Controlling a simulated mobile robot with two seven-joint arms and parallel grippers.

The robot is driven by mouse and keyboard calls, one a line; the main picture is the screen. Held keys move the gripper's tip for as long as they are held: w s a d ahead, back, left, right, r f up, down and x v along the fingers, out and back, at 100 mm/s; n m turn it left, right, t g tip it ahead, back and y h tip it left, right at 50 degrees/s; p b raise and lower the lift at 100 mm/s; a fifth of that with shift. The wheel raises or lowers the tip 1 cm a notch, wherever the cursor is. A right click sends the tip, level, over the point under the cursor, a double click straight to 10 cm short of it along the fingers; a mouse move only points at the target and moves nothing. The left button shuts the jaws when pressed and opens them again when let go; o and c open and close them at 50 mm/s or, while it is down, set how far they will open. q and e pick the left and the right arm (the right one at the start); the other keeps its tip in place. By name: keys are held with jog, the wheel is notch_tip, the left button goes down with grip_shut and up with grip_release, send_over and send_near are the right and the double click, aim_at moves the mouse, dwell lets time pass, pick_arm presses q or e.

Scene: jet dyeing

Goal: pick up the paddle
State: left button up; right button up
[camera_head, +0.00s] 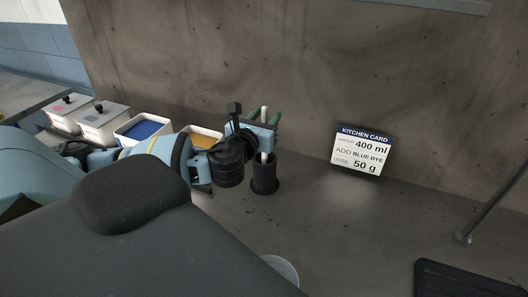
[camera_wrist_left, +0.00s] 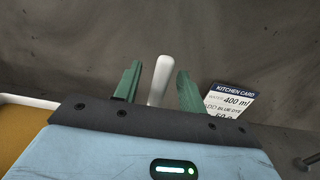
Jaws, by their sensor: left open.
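The paddle (camera_head: 264,157) shows as a white handle standing upright in a dark cylindrical holder (camera_head: 265,183); its lower end is hidden inside. My left gripper (camera_head: 265,117) is open, its green fingers on either side of the handle's upper part. In the left wrist view the white handle (camera_wrist_left: 160,80) stands between the two open fingers of the left gripper (camera_wrist_left: 157,73), with its lower part hidden behind the gripper body. A gap shows beside the handle, so the fingers are not closed on it. My right gripper is not in view.
A kitchen card (camera_head: 362,152) stands against the back wall. Left of the holder are an open blue-filled box (camera_head: 142,139), a yellow-filled box (camera_head: 205,137) and lidded white boxes (camera_head: 103,118). A pale round vessel (camera_head: 284,268) and a dark mat (camera_head: 465,281) lie nearer.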

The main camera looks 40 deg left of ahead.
pick_arm(q)
grip_shut()
dwell(0.5)
notch_tip(320, 180, up, 18)
dwell(0.7)
dwell(0.4)
